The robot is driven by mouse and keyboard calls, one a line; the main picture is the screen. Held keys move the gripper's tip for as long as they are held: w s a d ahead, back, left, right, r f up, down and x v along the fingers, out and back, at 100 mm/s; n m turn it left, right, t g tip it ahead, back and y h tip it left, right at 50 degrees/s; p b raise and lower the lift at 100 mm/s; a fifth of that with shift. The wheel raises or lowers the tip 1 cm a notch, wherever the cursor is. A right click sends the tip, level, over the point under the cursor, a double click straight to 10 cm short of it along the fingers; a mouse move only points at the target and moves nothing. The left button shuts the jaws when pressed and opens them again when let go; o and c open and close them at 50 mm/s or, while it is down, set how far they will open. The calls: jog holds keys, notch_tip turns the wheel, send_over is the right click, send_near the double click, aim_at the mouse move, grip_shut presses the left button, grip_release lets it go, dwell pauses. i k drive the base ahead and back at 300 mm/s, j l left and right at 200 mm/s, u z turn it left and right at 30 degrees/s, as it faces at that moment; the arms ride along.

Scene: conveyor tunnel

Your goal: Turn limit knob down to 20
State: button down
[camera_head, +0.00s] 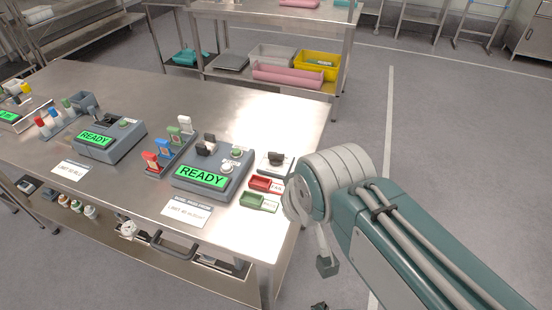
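A grey control box (211,172) with a green READY display (201,177) stands near the right end of the steel table. It carries a black knob or switch (206,146), a green button (236,153) and a pale round control (227,168). A card (187,212) in front of it starts with "LIMIT"; the rest is too small to read surely. A second READY box (107,137) stands to its left, with its own LIMIT card (71,170). Which control is the limit knob, and its setting, I cannot tell. My arm is at right, apart from the controls; its gripper is not clearly visible.
Red (265,184) and green (258,202) trays and a small black-knobbed unit (273,160) lie at the table's right edge, close to my arm. A shelf table (270,12) with bins stands behind. Floor is clear at right.

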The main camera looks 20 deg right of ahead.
aim_at(276, 160)
jog(key=i+j+z, duration=0.1)
jog(key=j+z, duration=0.5)
jog(key=z, duration=0.15)
jog(key=i, duration=0.05)
